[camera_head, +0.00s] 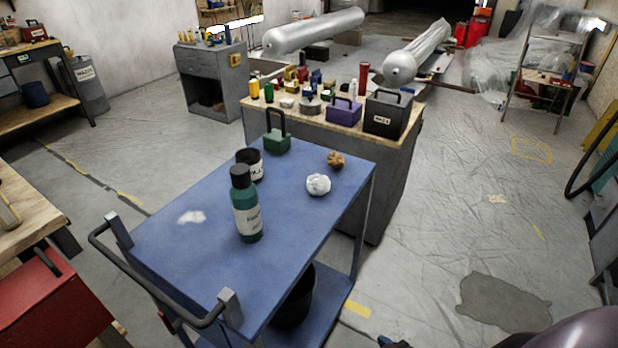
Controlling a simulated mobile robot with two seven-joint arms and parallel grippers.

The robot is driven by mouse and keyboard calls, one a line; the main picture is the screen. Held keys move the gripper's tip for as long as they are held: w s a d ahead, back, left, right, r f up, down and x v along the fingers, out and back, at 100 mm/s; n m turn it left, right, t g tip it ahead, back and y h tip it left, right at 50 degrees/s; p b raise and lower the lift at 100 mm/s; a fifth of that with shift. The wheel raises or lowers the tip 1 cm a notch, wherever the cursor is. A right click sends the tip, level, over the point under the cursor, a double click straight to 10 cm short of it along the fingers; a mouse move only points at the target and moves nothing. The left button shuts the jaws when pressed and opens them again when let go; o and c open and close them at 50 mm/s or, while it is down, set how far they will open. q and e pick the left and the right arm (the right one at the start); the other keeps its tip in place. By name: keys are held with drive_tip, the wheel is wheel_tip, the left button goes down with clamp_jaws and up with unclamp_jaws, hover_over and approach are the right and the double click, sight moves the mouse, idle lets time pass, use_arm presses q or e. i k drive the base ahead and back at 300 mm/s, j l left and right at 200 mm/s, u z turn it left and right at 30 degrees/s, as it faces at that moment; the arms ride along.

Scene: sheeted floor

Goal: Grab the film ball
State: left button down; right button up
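A white crumpled ball (318,185), which looks like the film ball, rests on the blue top of a cart (290,235). It sits towards the cart's right side, apart from the things around it. A smaller brown crumpled piece (335,160) lies just behind it. A smooth grey-purple curved part at the bottom right corner seems to be part of my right arm.
On the cart stand a dark green bottle (246,205), a black jar (250,164) and a green block with a handle (277,140). The cart's push handle (160,280) is at the near left. A cluttered workbench (345,132) stands behind. Sheeted floor is open to the right.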

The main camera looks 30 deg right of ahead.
sight(318, 184)
drive_tip(key=l+u, duration=0.35)
drive_tip(key=l, duration=0.2)
drive_tip(key=l+u, duration=0.35)
drive_tip(key=l, duration=0.2)
drive_tip(key=k+l+u, duration=0.15)
drive_tip(key=l+u, duration=0.15)
drive_tip(key=l, duration=0.25)
